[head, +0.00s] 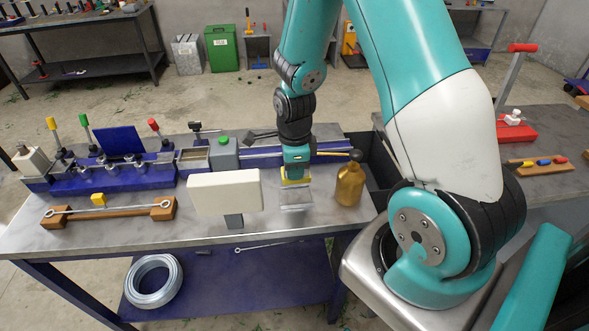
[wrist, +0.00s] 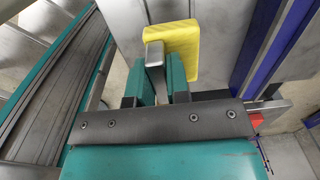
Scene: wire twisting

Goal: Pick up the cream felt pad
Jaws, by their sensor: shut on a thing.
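My gripper (head: 296,181) points down over the worktable, between a cream panel and a gold bottle. The cream panel (head: 225,192) stands upright on a grey post, left of my gripper. I cannot tell a separate cream felt pad for certain.
The gold bottle (head: 349,184) stands close on the right. A blue fixture (head: 110,172) with coloured levers is at the left. A wooden rack (head: 108,211) holds a metal rod in front, with a small yellow block (head: 98,199) by it. A wire coil (head: 154,281) lies on the lower shelf.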

